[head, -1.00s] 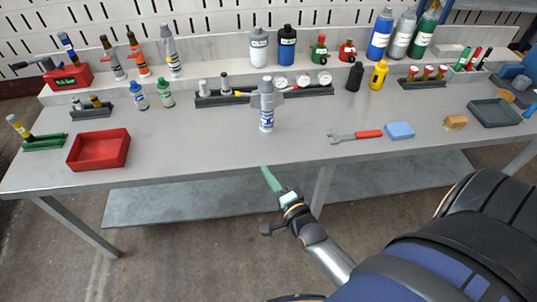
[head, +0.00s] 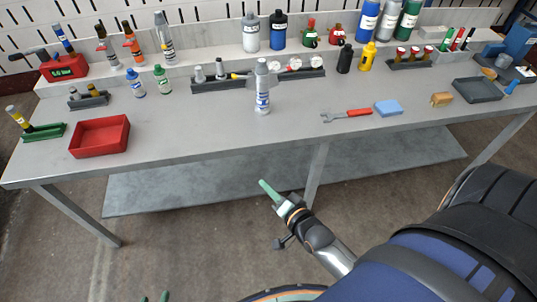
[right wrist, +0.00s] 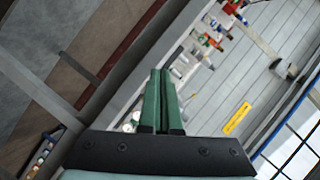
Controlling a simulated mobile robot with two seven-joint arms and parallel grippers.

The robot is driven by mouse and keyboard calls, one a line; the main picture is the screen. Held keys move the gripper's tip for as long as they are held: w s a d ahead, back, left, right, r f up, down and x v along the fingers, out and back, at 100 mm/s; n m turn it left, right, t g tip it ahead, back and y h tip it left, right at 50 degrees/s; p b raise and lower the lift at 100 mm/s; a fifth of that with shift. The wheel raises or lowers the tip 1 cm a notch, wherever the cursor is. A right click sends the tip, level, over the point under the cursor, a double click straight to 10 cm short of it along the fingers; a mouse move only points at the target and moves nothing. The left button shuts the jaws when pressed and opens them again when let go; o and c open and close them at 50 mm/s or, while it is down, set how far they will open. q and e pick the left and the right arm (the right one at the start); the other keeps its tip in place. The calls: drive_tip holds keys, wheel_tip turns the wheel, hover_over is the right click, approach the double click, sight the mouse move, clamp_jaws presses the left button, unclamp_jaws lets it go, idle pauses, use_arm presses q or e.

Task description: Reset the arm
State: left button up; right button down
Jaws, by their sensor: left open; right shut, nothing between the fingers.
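My right gripper (head: 264,187) is in front of the bench (head: 215,150), below its front edge, with its green fingers closed together and empty. In the right wrist view its two green fingers (right wrist: 161,98) lie side by side with nothing between them. My left gripper (head: 154,297) shows only as two green fingertips at the bottom edge of the head view. They are apart, with nothing visible between them; the rest of it is out of frame. A grey-and-white cylinder (head: 262,90) stands upright on the bench, clear of both grippers.
Bottles and racks line the back. A lower shelf (head: 200,187) spans beneath. The floor in front is open.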

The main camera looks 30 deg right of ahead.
idle(0.5)
use_arm(q)
drive_tip(key=shift+n+y, duration=0.4)
drive_tip(key=a, duration=0.1)
drive_tip(key=s+a+f+p, duration=0.1)
drive_tip(key=a+f, duration=0.1)
drive_tip(key=shift+s+a+f, duration=0.1)
drive_tip(key=shift+s, duration=0.2)
use_arm(e)
drive_tip(key=s+a+f+n+g+y, duration=0.1)
drive_tip(key=s+a+f+n+g, duration=0.1)
drive_tip(key=s+n, duration=0.4)
drive_tip(key=s+a+f+n+g+y, duration=0.1)
drive_tip(key=s+a+f+n+g, duration=0.1)
drive_tip(key=s+n, duration=0.4)
drive_tip(key=a+n+g, duration=0.1)
drive_tip(key=a, duration=0.1)
drive_tip(key=shift+a+f+n+g, duration=0.25)
drive_tip(key=shift+a+n+g, duration=0.05)
drive_tip(key=shift+a+n, duration=0.1)
